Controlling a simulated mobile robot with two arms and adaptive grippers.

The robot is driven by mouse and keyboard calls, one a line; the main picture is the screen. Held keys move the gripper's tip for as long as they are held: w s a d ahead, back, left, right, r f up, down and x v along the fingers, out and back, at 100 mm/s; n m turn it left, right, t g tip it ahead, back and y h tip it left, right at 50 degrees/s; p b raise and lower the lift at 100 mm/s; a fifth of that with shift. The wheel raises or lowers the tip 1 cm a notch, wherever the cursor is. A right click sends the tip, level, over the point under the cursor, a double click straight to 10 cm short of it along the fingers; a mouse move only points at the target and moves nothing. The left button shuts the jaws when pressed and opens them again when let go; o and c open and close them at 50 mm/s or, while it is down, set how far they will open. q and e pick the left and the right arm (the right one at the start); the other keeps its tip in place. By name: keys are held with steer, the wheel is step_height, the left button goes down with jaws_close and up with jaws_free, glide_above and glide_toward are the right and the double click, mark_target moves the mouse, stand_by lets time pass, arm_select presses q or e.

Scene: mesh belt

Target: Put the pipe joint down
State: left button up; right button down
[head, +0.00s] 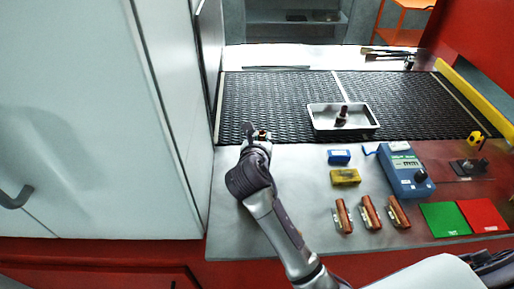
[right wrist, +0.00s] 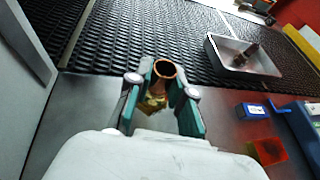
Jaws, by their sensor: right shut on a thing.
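The pipe joint is a copper-coloured tube with an open round mouth (right wrist: 164,70) and a brassy lower part, seen in the right wrist view. My right gripper (right wrist: 160,98) is shut on it, with green-lined fingers on both sides. In the head view my right gripper (head: 257,132) is at the near left edge of the mesh belt, and only a small bit of the joint (head: 263,135) shows. I cannot tell whether the joint touches the surface below. My left gripper is not in view.
A grey tray (head: 318,122) with a dark reddish-brown part (head: 342,115) stands on the mesh belt (head: 270,98). Blue (head: 339,157) and yellow (head: 345,177) boxes, several copper-coloured pieces (head: 370,213) and a blue meter (head: 405,173) occupy the steel table's right. A white cabinet (head: 90,100) stands left.

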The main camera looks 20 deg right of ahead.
steer(key=shift+w+a+f, duration=0.45)
steer(key=shift+w+a, duration=0.1)
steer(key=shift+w, duration=0.1)
step_height(320, 180, down, 3)
steer(key=shift+f, duration=0.55)
steer(key=c, duration=1)
jaws_free()
steer(key=shift+f, duration=0.15)
steer(key=shift+c, duration=0.2)
